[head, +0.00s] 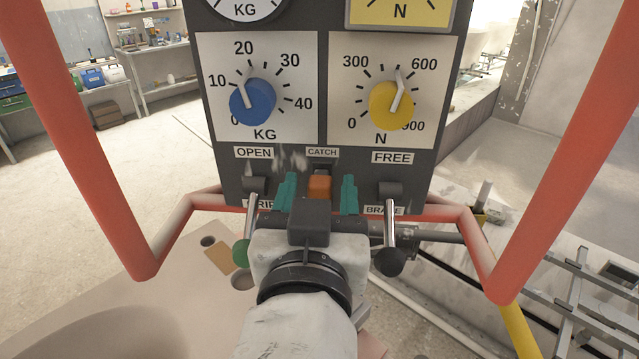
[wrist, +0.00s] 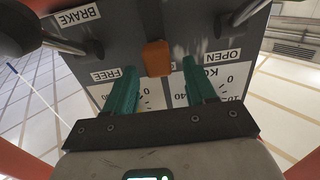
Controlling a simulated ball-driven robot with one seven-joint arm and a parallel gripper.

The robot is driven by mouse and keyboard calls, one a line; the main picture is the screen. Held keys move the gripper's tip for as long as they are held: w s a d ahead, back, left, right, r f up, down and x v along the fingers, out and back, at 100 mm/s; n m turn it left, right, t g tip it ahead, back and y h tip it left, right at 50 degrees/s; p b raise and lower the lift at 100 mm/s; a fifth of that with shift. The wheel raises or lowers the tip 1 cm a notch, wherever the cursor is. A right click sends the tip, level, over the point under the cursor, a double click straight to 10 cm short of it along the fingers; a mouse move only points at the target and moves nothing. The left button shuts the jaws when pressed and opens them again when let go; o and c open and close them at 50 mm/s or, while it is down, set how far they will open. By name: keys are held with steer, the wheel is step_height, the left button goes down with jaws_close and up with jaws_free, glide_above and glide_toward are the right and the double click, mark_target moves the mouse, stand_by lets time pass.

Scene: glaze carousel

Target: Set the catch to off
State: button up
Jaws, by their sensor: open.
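The catch is an orange rocker or tab (head: 319,186) under the CATCH label (head: 321,153) on the dark panel (head: 322,125). It also shows in the wrist view (wrist: 157,57), where the panel appears upside down. No on or off marking is readable, so I cannot tell its setting. My gripper (head: 319,181) is open, with one teal finger on each side of the catch in the head view. In the wrist view the fingers (wrist: 162,68) straddle the catch's line with nothing between them. Contact with the catch cannot be told. My gripper hides the panel below the catch.
A lever with a green knob (head: 242,253) hangs left of my gripper, and one with a black knob (head: 389,262) hangs right, both close. A blue dial (head: 253,102) and a yellow dial (head: 391,105) sit above. Red tubes (head: 98,140) flank the panel.

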steer(key=s+b, duration=0.1)
steer(key=s, duration=0.7)
steer(key=shift+s, duration=0.35)
